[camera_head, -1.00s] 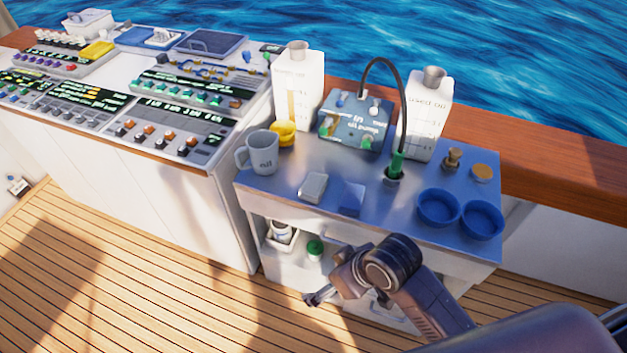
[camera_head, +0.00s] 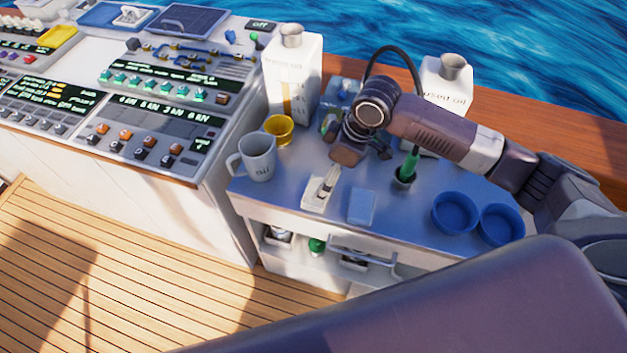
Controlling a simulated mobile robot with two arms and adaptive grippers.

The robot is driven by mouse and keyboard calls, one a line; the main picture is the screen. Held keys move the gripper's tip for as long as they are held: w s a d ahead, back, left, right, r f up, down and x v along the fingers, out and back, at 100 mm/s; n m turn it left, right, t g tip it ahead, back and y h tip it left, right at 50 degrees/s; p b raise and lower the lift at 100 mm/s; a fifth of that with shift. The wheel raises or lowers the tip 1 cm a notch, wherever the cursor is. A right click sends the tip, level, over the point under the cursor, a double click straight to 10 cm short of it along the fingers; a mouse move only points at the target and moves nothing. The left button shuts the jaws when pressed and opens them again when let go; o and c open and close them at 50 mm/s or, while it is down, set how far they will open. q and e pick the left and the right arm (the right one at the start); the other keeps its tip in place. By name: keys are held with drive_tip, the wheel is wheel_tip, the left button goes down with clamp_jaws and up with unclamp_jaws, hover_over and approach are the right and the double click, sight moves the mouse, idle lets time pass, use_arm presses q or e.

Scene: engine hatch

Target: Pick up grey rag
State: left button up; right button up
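The grey rag (camera_head: 314,200), a small pale folded piece, lies on the blue-grey top of the workbench (camera_head: 290,207), between the grey mug and a blue block-like cloth or sponge (camera_head: 361,206). My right arm comes in from the right across the bench. I cannot tell whether the fingers are apart or closed on the rag. My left gripper is not in view.
The grey mug (camera_head: 258,157) and a yellow cup (camera_head: 279,129) stand left of the gripper. White oil containers (camera_head: 292,75) (camera_head: 445,78) stand behind. A green-handled tool (camera_head: 409,165) and two blue bowls (camera_head: 455,212) (camera_head: 501,225) are to the right.

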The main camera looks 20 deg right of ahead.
sight(307, 202)
drive_tip(key=shift+s+a+f, duration=0.35)
drive_tip(key=shift+s+f, duration=0.2)
drive_tip(key=shift+f, duration=0.05)
drive_tip(key=shift+p+x, duration=0.75)
drive_tip(key=shift+x, duration=0.4)
drive_tip(key=x, duration=0.2)
drive_tip(key=shift+w+f, duration=0.2)
drive_tip(key=shift+w, duration=0.15)
drive_tip(key=shift+a+f, duration=0.1)
drive_tip(key=shift+f, duration=0.15)
drive_tip(key=c, duration=1.2)
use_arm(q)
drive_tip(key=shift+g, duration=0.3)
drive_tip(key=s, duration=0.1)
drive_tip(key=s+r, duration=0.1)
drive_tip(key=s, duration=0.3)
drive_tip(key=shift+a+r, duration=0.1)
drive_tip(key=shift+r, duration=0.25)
use_arm(e)
drive_tip(key=shift+c, duration=0.2)
